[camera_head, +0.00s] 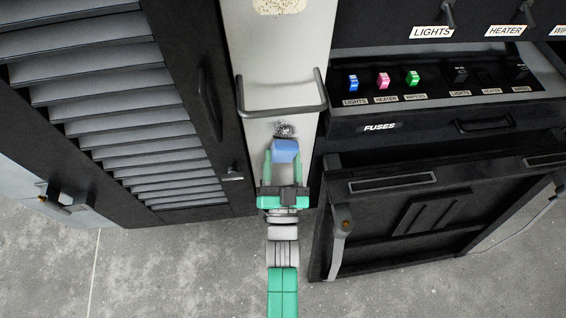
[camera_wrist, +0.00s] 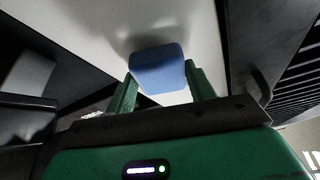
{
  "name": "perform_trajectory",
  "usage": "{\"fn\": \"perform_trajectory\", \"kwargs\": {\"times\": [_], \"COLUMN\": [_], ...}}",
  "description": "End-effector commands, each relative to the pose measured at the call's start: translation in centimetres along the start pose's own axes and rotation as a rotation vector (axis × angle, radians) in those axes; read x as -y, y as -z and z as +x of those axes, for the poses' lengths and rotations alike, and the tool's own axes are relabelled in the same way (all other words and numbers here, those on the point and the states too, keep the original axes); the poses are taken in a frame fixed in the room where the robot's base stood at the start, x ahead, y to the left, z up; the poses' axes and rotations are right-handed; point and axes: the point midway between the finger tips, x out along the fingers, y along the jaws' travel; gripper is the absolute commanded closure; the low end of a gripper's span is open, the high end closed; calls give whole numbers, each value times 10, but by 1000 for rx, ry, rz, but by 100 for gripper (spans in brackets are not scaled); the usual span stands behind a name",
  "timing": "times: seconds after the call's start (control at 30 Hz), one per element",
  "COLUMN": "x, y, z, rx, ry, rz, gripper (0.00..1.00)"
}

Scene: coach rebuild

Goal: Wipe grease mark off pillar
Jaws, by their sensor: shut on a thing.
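The pillar (camera_head: 262,66) is a pale upright panel between a louvred dark cabinet and the fuse panel. A dark speckled grease mark (camera_head: 284,129) shows on it just below the grab bar. My gripper (camera_head: 284,163) is shut on a blue sponge-like block (camera_head: 285,150). The block is just below the mark in the head view and may cover its lower edge. In the wrist view the block (camera_wrist: 158,68) sits between the green fingers, close to the pale pillar face (camera_wrist: 170,20), with a shadow behind it. I cannot tell whether it touches the pillar.
A dark grab bar (camera_head: 283,111) crosses the pillar just above the mark. The louvred cabinet (camera_head: 118,110) stands left. A beige patch (camera_head: 279,6) is high on the pillar.

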Motion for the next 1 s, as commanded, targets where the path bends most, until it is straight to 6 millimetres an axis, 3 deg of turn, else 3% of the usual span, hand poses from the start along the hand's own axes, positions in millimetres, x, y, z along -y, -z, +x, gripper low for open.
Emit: {"fn": "perform_trajectory", "kwargs": {"times": [0.47, 0.8, 1.0], "x": [1, 10, 11], "y": [-2, 27, 28], "z": [8, 18, 18], "rx": [0, -1, 0], "ry": [0, 1, 0], "rz": [0, 0, 0], "gripper": [65, 65, 65]}}
